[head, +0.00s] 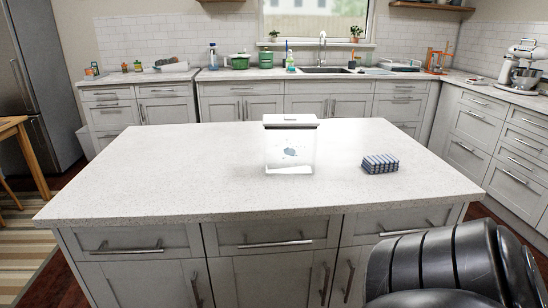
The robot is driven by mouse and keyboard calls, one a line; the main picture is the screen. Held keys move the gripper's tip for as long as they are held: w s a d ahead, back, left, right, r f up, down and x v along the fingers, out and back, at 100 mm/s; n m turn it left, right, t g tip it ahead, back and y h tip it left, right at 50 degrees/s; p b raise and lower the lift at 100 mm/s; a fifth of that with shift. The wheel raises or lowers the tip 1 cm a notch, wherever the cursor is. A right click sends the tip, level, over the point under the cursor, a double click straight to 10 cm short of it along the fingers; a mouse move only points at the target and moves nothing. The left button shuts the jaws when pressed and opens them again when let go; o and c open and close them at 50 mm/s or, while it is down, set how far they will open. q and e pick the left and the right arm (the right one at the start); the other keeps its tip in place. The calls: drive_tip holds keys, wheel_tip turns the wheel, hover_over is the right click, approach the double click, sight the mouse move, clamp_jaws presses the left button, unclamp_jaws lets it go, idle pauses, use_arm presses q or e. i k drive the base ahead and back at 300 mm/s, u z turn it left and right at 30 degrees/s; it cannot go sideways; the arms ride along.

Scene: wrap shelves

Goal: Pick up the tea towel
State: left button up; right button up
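A folded blue-and-white striped cloth, which looks like the tea towel (380,164), lies on the right part of the island countertop (180,175). It is a small, thick, neat stack, and nothing covers it. Neither of my grippers is in view.
A clear, lidded container (290,145) stands on the island left of the towel, with a gap between them. The rest of the island top is bare. Behind are the sink (325,71), a green pot (240,61) and a stand mixer (522,65). A wooden table (20,150) is at left.

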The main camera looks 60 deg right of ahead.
sight(376, 163)
drive_tip(key=u, duration=0.65)
drive_tip(key=k, duration=1.15)
drive_tip(key=z, duration=1.45)
